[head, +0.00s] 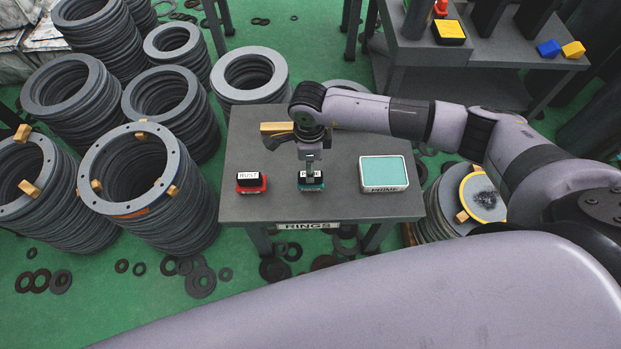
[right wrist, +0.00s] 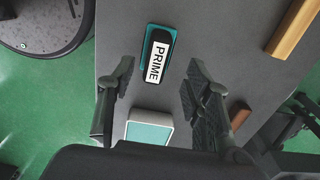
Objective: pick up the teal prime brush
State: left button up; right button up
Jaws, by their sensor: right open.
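The teal prime brush (head: 311,187) stands on the small grey table, with a black top and a white PRIME label. In the right wrist view the brush (right wrist: 158,57) lies between the two fingers, nearer their tips. My right gripper (head: 310,166) points down directly over the brush in the head view, partly hiding it. In the right wrist view the right gripper (right wrist: 160,68) is open, with a gap on both sides of the brush. I cannot tell whether the fingers reach down to its height. My left gripper is not in view.
A red brush (head: 251,183) labelled RUST stands to the left on the grey table (head: 280,208). A teal-filled PRIME tray (head: 384,188) lies to the right. A wooden block (head: 276,128) sits behind the gripper. Stacks of flanged rings (head: 145,175) stand left of the table.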

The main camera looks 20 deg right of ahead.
jog(key=f, duration=0.5)
jog(key=shift+s, duration=0.2)
jog(key=shift+c, duration=0.5)
grip_shut()
